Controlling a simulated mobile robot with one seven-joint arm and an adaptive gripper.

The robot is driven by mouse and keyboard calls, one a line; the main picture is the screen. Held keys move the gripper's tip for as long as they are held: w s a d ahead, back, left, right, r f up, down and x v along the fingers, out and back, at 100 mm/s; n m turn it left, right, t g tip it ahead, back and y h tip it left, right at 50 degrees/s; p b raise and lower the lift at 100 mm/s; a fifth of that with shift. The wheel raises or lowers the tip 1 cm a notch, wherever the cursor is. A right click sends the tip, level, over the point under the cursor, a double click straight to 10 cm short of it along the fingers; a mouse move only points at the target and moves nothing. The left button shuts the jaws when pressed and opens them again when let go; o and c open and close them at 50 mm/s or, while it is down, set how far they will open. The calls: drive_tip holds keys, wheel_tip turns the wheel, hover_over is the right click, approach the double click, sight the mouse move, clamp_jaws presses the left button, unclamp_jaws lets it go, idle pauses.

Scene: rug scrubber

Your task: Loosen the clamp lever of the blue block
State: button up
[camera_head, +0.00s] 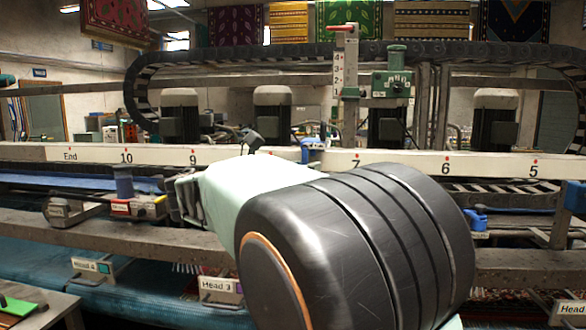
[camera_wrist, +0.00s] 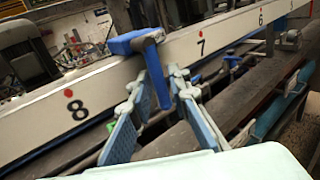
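The blue block (camera_head: 313,144) sits on the white numbered rail between marks 8 and 7 in the head view. In the wrist view the blue block (camera_wrist: 136,41) shows at the rail's edge, with a dark blue lever (camera_wrist: 156,72) hanging down from it. My gripper (camera_wrist: 161,80) is open just in front of the rail. Its two fingers, with blue ribbed pads, stand on either side of the lever's lower part. I cannot tell whether either finger touches the lever.
The white rail (camera_head: 400,160) runs across the scene above dark beams. A red and grey unit (camera_head: 136,206) is to the left, and a blue part (camera_head: 478,219) is to the right. A green box on a column (camera_head: 392,84) stands behind the rail.

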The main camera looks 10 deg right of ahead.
clamp_jaws()
idle(0.5)
drive_tip(key=a+m+y+p, duration=0.1)
drive_tip(key=m+p, duration=0.1)
drive_tip(key=a+r+m+g+y+p, duration=0.1)
drive_tip(key=m+y+p, duration=0.1)
drive_tip(key=w+a+m+y+p, duration=0.1)
drive_tip(key=m+p, duration=0.1)
drive_tip(key=shift+r+y, duration=0.25)
drive_tip(key=shift+y, duration=0.15)
drive_tip(key=m+y, duration=0.1)
drive_tip(key=r+m+y, duration=0.1)
drive_tip(key=y, duration=0.1)
drive_tip(key=shift+w+a+r+m+p, duration=0.1)
drive_tip(key=shift+a+r+m+p, duration=0.05)
drive_tip(key=shift+a+m+p, duration=0.2)
drive_tip(key=shift+a+r+m+y, duration=0.3)
drive_tip(key=shift+r+m+y, duration=0.4)
drive_tip(key=shift+m+y, duration=0.45)
drive_tip(key=shift+w+t, duration=0.1)
drive_tip(key=shift+t, duration=0.2)
